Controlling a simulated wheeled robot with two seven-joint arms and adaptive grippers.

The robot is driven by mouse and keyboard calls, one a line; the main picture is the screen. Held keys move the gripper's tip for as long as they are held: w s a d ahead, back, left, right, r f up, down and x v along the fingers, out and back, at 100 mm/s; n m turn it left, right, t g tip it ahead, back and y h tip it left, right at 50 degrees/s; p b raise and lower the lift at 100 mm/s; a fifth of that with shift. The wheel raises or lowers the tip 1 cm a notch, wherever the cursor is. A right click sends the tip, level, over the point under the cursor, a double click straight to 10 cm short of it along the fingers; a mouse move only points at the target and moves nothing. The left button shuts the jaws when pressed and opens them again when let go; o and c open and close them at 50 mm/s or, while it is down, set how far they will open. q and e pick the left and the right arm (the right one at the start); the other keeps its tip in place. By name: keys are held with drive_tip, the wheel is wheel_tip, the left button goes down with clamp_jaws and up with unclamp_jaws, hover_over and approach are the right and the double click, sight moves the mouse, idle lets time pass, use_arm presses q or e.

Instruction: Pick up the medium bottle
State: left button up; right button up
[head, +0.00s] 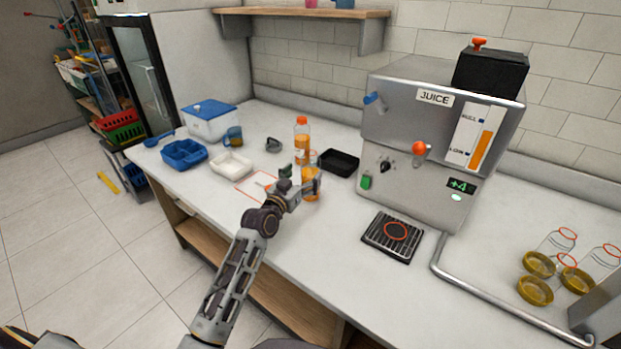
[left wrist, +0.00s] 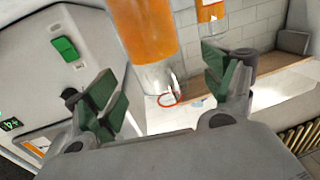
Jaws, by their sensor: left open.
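In the head view my left gripper (head: 302,184) reaches over the counter to a bottle of orange juice (head: 311,194), whose upper part looks clear. In the left wrist view the gripper (left wrist: 164,82) is open, and a large orange bottle (left wrist: 143,28) stands in the gap between its green-padded fingers. I cannot tell whether the pads touch it. A taller orange bottle with an orange cap (head: 302,138) stands just behind. Another orange bottle (left wrist: 210,10) shows farther back in the wrist view. Which one is the medium bottle is not certain. My right gripper is not in view.
A steel juice machine (head: 405,125) stands right of the bottles, with a drip tray (head: 393,237) in front. A black tray (head: 339,160), white tray (head: 231,163) and blue tray (head: 184,153) are near.

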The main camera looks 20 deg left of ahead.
use_arm(q)
drive_tip(key=shift+w, duration=0.15)
drive_tip(key=shift+w+d+f, duration=0.1)
drive_tip(key=shift+w+d, duration=0.1)
drive_tip(key=shift+w, duration=0.4)
drive_tip(key=shift+w+d+f, duration=0.1)
drive_tip(key=shift+w+d, duration=0.05)
drive_tip(key=shift+w, duration=0.45)
drive_tip(key=shift+w+d, duration=0.1)
drive_tip(key=shift+w, duration=0.6)
drive_tip(key=shift+w+d, duration=0.1)
drive_tip(key=shift+w, duration=0.4)
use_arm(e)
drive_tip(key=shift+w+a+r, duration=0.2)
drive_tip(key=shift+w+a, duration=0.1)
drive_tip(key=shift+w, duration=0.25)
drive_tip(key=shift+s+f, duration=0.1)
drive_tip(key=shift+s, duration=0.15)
use_arm(q)
drive_tip(key=shift+c, duration=0.6)
drive_tip(key=c, duration=1.3)
drive_tip(key=shift+o, duration=0.2)
drive_tip(key=shift+r, duration=0.15)
